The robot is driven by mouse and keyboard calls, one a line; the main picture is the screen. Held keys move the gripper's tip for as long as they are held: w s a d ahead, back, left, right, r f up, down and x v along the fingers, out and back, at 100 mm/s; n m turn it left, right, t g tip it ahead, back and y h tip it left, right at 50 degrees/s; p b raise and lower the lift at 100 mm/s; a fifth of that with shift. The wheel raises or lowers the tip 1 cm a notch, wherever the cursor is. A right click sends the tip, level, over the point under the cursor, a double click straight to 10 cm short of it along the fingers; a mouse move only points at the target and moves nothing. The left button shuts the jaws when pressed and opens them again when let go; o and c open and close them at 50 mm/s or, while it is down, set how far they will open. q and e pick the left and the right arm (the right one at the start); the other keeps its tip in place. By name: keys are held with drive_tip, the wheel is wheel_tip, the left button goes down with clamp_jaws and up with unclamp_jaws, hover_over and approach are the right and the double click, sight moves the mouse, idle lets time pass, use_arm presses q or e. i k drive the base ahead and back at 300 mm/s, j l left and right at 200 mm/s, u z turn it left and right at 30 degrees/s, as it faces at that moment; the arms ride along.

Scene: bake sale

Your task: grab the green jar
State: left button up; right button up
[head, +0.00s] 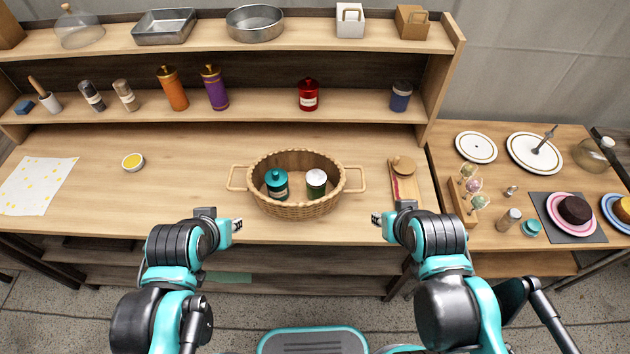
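A wicker basket (297,209) with two side handles stands on the middle of the wooden counter. In it are a dark green jar (316,190) with a white lid, on the right, and a teal jar (277,188) with a teal lid, on the left. Both look upright; their lower parts are partly hidden by the basket's front wall. My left gripper (238,224) is at the counter's front edge, left of the basket and apart from it. My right gripper (376,219) is to the right of the basket, also apart. Both look empty; their finger opening is too small to judge.
A shelf behind holds an orange jar (173,89), a purple jar (215,88), a red jar (308,96) and a blue jar (401,97). The counter between bowl and basket is clear.

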sight(312, 194)
drive_tip(key=z, duration=0.45)
drive_tip(key=j+z, duration=0.2)
drive_tip(key=z, duration=0.25)
drive_tip(key=j+z, duration=0.25)
drive_tip(key=z, duration=0.2)
drive_tip(key=j+z, duration=0.2)
drive_tip(key=z, duration=0.2)
drive_tip(key=k+j+z, duration=0.15)
drive_tip(key=z, duration=0.3)
drive_tip(key=k+j, duration=0.1)
drive_tip(key=j, duration=0.1)
